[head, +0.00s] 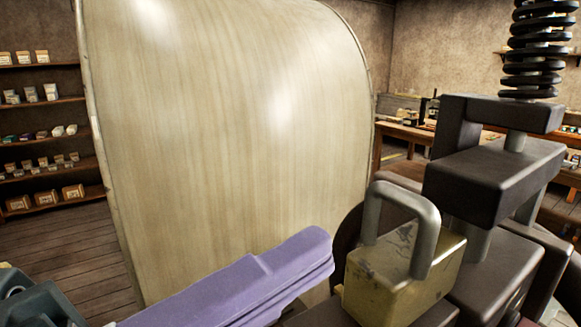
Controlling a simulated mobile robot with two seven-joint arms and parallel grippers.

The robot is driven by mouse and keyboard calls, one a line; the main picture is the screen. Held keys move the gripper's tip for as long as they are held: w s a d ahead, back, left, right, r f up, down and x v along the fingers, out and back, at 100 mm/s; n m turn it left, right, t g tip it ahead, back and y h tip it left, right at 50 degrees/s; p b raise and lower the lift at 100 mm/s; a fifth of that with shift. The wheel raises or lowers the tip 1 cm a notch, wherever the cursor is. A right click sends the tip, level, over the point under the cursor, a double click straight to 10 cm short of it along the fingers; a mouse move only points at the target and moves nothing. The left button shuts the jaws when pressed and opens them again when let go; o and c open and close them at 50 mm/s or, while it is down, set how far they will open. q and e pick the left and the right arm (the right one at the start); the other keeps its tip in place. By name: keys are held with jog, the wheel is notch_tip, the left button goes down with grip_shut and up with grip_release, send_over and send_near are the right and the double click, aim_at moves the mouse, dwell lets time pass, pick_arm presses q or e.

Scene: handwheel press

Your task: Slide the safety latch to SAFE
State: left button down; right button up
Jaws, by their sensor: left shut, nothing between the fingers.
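A worn brass block (395,280) with a grey U-shaped bar (420,225) standing over its top is at the lower right, against the dark press. I cannot tell for sure whether this is the safety latch, and no SAFE marking is readable. My left gripper (318,255) reaches in from the lower left, with its purple fingers shut and empty. Its tips appear just left of the brass block, with a small gap in the picture; the depth between them is unclear. My right gripper is not in view.
The dark press frame (495,175) with a black coil spring (538,50) rises at the right. A large curved pale panel (230,150) fills the middle. Stocked shelves (45,125) stand at the left, and a wooden bench (405,130) at the back right.

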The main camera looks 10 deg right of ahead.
aim_at(402, 205)
pick_arm(q)
jog(key=p+x, duration=0.2)
jog(key=x, duration=0.3)
jog(key=shift+d, duration=0.1)
jog(key=shift+w+d, duration=0.2)
jog(key=shift+d, duration=0.1)
jog(key=x, duration=0.2)
jog(key=b+x, duration=0.1)
jog(key=shift+d+f, duration=0.25)
jog(key=shift+f, duration=0.1)
jog(key=shift+a+f, duration=0.1)
